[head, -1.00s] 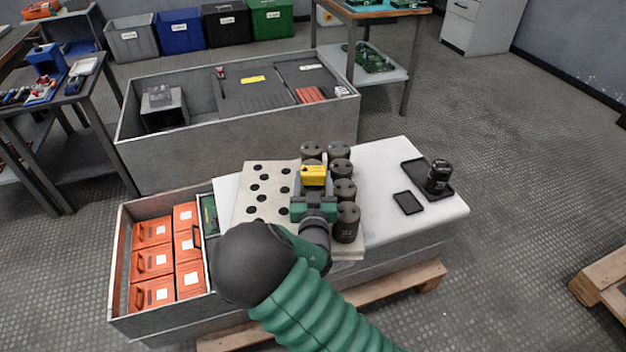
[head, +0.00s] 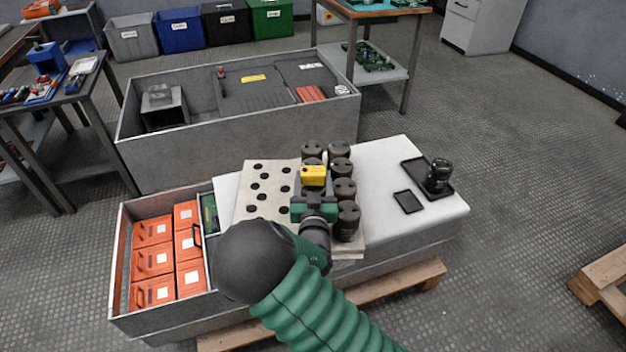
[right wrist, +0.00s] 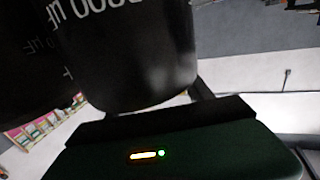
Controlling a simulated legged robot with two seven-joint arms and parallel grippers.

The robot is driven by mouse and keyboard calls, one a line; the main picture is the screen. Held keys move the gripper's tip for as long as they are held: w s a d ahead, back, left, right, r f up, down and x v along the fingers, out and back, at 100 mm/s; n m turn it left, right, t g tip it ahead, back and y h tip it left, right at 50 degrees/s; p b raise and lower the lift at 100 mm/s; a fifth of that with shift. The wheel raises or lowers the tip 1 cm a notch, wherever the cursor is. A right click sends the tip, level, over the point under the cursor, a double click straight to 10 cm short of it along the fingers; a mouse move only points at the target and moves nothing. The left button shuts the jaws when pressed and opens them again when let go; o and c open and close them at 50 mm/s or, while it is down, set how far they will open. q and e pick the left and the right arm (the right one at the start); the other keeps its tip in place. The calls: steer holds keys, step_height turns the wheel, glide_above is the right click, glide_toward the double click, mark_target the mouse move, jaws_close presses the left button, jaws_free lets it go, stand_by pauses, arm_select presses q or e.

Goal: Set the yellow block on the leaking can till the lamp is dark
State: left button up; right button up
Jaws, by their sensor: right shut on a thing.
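The yellow block (head: 313,175) is at the tips of my right gripper (head: 313,190), over the left column of dark cans. My right gripper is shut on it. Dark cans (head: 347,218) stand in two columns on a pale plate; the gripper and block hide part of the left column. I cannot tell whether the block touches a can, which can leaks, or whether a lamp is lit. In the right wrist view a dark can (right wrist: 130,50) with white lettering is close to the gripper; the block does not show there. My left gripper is not in view.
The pale plate (head: 262,170) has several empty holes at left. A black can (head: 438,176) stands on a dark tray (head: 412,168) at right, near a small dark pad (head: 408,202). Orange boxes (head: 152,262) fill a bin at left. A large grey crate (head: 250,145) stands behind.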

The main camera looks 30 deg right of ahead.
steer(key=shift+f+b, duration=0.5)
steer(key=shift+f, duration=0.15)
stand_by(0.8)
steer(key=o, duration=1.8)
steer(key=shift+c, duration=0.2)
